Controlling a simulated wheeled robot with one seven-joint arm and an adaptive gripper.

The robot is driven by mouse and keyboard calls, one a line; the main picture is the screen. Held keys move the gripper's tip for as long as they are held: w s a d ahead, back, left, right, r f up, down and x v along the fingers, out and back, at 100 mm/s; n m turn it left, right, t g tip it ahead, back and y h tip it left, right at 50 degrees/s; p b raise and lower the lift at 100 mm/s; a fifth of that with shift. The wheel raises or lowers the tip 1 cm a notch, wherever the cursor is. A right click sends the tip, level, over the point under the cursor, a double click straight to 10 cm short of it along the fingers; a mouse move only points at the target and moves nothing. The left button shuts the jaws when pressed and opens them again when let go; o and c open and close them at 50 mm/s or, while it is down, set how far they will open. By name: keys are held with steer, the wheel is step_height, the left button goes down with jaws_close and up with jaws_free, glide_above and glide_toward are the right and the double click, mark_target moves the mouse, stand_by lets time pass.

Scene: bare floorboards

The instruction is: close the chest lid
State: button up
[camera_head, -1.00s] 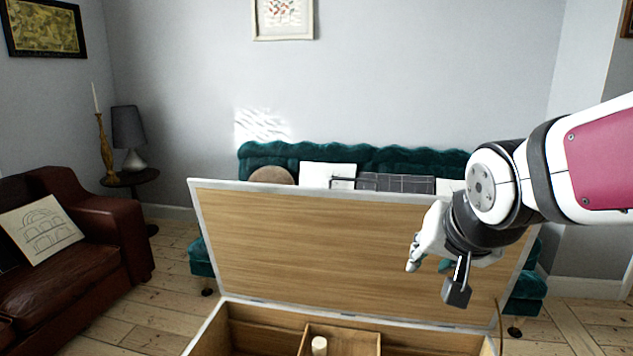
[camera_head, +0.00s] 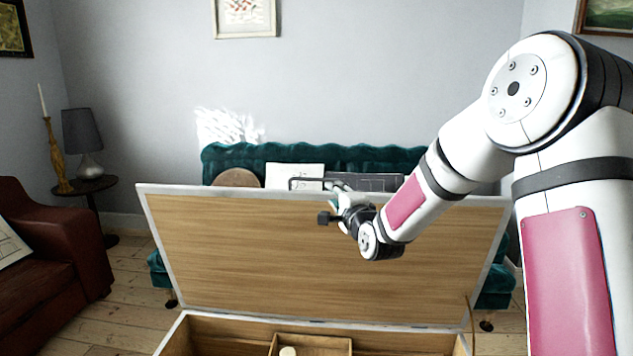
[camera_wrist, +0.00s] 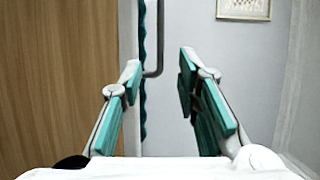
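The chest lid (camera_head: 250,250) stands raised, its wooden inner face towards me, with a pale rim. A dark bar handle (camera_head: 300,184) shows at its top edge, left of my gripper (camera_head: 341,190). In the wrist view the lid (camera_wrist: 55,80) fills the left side, and the handle (camera_wrist: 158,50) shows beyond the gap between my fingers. The chest box (camera_head: 225,333) is open below, partly cut off by the picture's bottom.
Inside the chest are dividers and a pale round item (camera_head: 287,351). A teal sofa (camera_head: 230,158) stands behind the lid. A brown leather armchair (camera_head: 60,250) and a side table (camera_head: 90,185) with a lamp are at the left. Floorboards (camera_head: 125,295) are clear left of the chest.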

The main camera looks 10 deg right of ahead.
mark_target(320, 180)
steer(key=w, duration=0.9)
steer(key=w+a, duration=0.1)
steer(key=w, duration=0.3)
steer(key=shift+w+f+b, duration=0.1)
steer(key=shift+w+b, duration=0.2)
steer(key=shift+w, duration=0.05)
jaws_close()
